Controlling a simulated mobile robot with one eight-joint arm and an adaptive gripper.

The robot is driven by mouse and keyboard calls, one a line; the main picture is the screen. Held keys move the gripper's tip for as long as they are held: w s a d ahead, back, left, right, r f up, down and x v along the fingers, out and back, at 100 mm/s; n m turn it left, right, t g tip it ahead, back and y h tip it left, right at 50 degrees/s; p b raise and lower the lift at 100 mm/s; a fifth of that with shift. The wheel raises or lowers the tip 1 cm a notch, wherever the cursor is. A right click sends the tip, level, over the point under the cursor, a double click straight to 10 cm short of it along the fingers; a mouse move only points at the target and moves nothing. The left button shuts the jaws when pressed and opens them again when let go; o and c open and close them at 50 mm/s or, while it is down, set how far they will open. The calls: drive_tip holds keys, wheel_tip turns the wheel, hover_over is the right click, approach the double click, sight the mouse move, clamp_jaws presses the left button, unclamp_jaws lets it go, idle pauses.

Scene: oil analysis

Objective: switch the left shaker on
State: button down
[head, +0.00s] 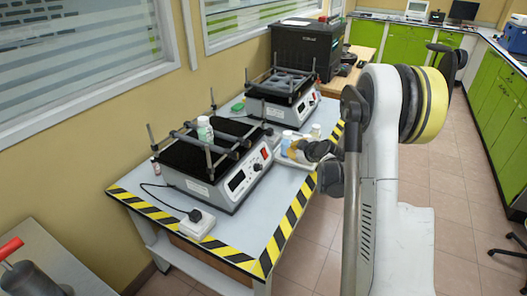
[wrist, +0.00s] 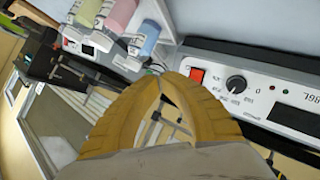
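The left shaker (head: 215,165) is the nearer one on the table, with a black platform and a bottle on top. Its front panel has a red switch (head: 264,153), a knob (head: 257,167) and a display (head: 237,182). In the wrist view the red switch (wrist: 197,75) lies close beside my yellow fingertips, with the knob (wrist: 236,84) and display (wrist: 295,115) to its right. I cannot tell the switch's position or whether the fingers touch it. My gripper (head: 293,151) is in front of the panel's right end. Its fingertips (wrist: 168,80) meet, with nothing held.
The second shaker (head: 283,95) stands farther back. Bottles, one pink (wrist: 120,15) and one blue (wrist: 145,38), stand in a white holder close to my gripper. A power strip (head: 196,225) and cable lie at the table's front. Striped tape (head: 285,225) marks the table edge.

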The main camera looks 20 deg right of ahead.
sight(265, 154)
drive_tip(key=shift+w, duration=0.1)
drive_tip(key=shift+w+a+f+b, duration=0.3)
drive_tip(key=shift+w+a+f, duration=0.2)
drive_tip(key=shift+w+a, duration=0.45)
drive_tip(key=shift+w+a+f+b, duration=0.25)
drive_tip(key=shift+w+a+f, duration=0.4)
drive_tip(key=shift+w, duration=0.5)
drive_tip(key=shift+w+a+f+b, duration=0.3)
drive_tip(key=shift+w+a+f, duration=0.1)
drive_tip(key=shift+w+a, duration=0.6)
drive_tip(key=shift+w, duration=0.1)
drive_tip(key=shift+w+a+f, duration=0.15)
drive_tip(key=shift+w, duration=0.1)
